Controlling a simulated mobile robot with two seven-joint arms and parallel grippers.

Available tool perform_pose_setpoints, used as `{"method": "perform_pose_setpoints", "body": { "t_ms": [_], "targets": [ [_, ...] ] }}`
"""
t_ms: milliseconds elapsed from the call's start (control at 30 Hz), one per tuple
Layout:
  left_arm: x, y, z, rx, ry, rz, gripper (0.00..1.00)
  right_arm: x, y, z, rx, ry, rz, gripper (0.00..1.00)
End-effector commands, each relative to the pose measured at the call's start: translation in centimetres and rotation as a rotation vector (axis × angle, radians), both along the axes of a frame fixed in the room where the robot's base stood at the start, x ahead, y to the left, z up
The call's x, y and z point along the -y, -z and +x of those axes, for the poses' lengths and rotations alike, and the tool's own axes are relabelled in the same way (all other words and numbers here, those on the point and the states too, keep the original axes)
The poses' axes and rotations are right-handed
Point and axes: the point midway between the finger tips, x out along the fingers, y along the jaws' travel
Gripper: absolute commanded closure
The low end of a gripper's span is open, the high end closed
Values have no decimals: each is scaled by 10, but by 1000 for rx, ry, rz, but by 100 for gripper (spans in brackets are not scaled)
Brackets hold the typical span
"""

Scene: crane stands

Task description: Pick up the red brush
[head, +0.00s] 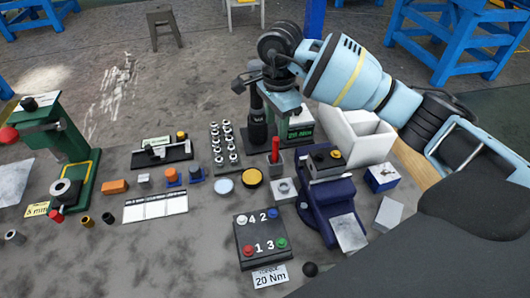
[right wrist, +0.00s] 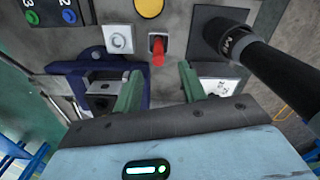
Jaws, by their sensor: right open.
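The red brush (head: 275,148) stands upright in a small grey holder (head: 276,166) near the middle of the bench. In the right wrist view the brush (right wrist: 157,46) shows as a red handle just beyond the gap between my fingers. My right gripper (right wrist: 160,70) is open and empty, its two green fingers apart, with the brush roughly centred ahead of them. In the head view the right gripper (head: 283,103) hangs above and behind the brush, partly hidden by its own wrist. My left gripper is not in view.
A black upright tool (head: 257,120) stands close to the gripper. A blue vise (head: 322,205) and a white bin (head: 357,135) are to the right. A numbered button box (head: 260,236) is in front. A green press (head: 58,145) stands at far left.

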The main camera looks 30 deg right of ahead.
Motion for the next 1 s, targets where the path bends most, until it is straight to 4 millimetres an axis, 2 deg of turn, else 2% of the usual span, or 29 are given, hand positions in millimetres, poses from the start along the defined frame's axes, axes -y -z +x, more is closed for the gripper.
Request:
{"method": "perform_pose_setpoints", "body": {
  "t_ms": [33, 267, 533, 767, 1000],
  "targets": [
    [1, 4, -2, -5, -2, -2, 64, 0, 8, 0, -6, 0, 0, 59],
    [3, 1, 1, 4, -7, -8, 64, 0, 9, 0, -6, 0, 2, 59],
    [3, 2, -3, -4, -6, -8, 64, -1, 32, -1, -8, 0, 3, 59],
    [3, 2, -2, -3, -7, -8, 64, 0, 39, -2, -7, 0, 2, 59],
    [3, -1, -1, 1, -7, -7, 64, -1, 72, -6, -8, 0, 3, 59]
  ]
}}
